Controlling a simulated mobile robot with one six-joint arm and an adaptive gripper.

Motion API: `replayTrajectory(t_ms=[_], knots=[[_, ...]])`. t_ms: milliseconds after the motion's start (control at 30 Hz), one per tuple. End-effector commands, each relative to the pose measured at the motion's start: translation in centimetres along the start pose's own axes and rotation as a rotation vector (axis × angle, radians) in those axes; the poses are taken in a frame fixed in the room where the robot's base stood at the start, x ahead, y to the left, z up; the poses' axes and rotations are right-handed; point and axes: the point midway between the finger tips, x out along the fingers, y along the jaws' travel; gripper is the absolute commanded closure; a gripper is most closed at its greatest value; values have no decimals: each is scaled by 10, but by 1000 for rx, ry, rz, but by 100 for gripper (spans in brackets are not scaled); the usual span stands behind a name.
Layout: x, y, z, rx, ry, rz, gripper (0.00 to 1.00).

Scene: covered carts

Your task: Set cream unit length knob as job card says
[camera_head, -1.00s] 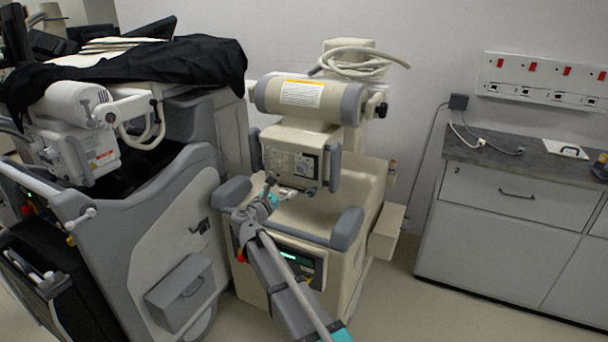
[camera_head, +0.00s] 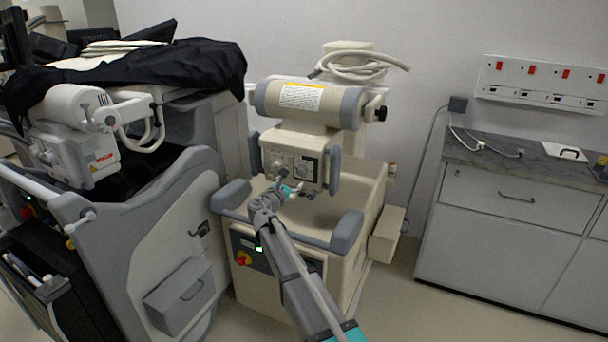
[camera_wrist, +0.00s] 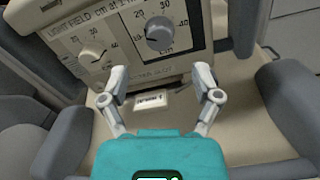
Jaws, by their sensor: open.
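The cream unit (camera_head: 272,215) stands in the middle of the head view, with a control panel (camera_head: 290,163) under its horizontal cylinder. In the wrist view the panel (camera_wrist: 125,62) is tilted and carries a pale knob (camera_wrist: 92,50) at left and a dark grey knob (camera_wrist: 159,32) at right, each on a numbered scale. "LIGHT FIELD cm at 1 m" is readable above; which knob is length I cannot tell. My gripper (camera_wrist: 162,88) is open and empty, just below the panel's lower edge, apart from both knobs. No job card is clearly identifiable.
A small white label (camera_wrist: 151,100) with blurred print lies beyond my fingers. Grey bumpers (camera_head: 347,229) flank the cream unit's front. A grey cart (camera_head: 150,235) with a black cover (camera_head: 190,65) stands close at left. A counter (camera_head: 500,215) stands at right, with clear floor before it.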

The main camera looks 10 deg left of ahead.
Motion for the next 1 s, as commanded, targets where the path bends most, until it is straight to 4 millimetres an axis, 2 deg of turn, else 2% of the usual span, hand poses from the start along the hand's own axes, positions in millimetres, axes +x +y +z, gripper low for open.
replayTrajectory(t_ms=[100,400,600,900,1000], knots=[[22,1,0,0,-1,-2,19],[57,1,0,0,0,-1,19],[65,0,0,0,0,0,19],[66,0,0,0,0,0,19],[66,0,0,0,0,0,36]])
